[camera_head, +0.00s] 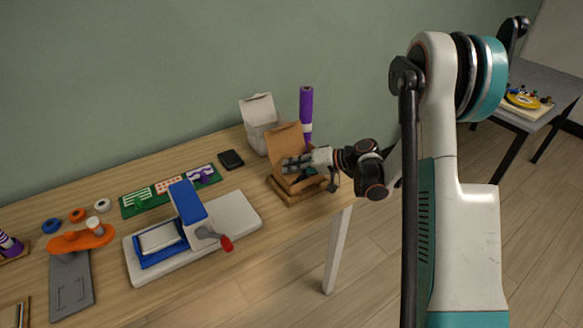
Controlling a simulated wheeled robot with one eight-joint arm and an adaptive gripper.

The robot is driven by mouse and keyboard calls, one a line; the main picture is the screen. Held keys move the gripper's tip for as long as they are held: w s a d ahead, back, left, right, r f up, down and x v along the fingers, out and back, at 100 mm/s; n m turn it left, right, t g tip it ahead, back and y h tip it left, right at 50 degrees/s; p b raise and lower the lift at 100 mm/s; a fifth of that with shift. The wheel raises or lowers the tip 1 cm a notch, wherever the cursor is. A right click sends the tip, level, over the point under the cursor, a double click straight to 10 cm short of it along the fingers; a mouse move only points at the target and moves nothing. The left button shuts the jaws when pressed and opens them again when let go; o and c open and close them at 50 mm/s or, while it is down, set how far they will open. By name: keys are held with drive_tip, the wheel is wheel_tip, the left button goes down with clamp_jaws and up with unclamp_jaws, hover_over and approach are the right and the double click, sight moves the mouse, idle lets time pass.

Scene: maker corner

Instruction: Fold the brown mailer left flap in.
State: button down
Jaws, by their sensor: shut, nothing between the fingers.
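The brown mailer (287,141) is a cardboard box near the right end of the table, with its lid panel raised at the back. Its front edge shows low, near the tabletop. My gripper (287,166) reaches in from the right, over the mailer, with its fingertips toward the box's left side. The gripper is shut and empty. The gripper and wrist cover much of the mailer's inside, and I cannot make out the left flap clearly or tell whether the fingers touch it.
A white open box (260,120) and a purple roll (306,108) stand behind the mailer. A black wallet-like block (231,159) lies left of it. A blue and white press with a red-tipped handle (188,205) stands at front left. Bare tabletop (250,183) lies between.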

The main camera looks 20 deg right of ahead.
drive_tip(key=shift+d+f+m+y, duration=0.15)
drive_tip(key=shift+f+m+y, duration=0.1)
drive_tip(key=shift+m+y, duration=0.25)
drive_tip(key=c, duration=1.9)
unclamp_jaws()
drive_tip(key=shift+d, duration=0.1)
drive_tip(key=v, duration=1.2)
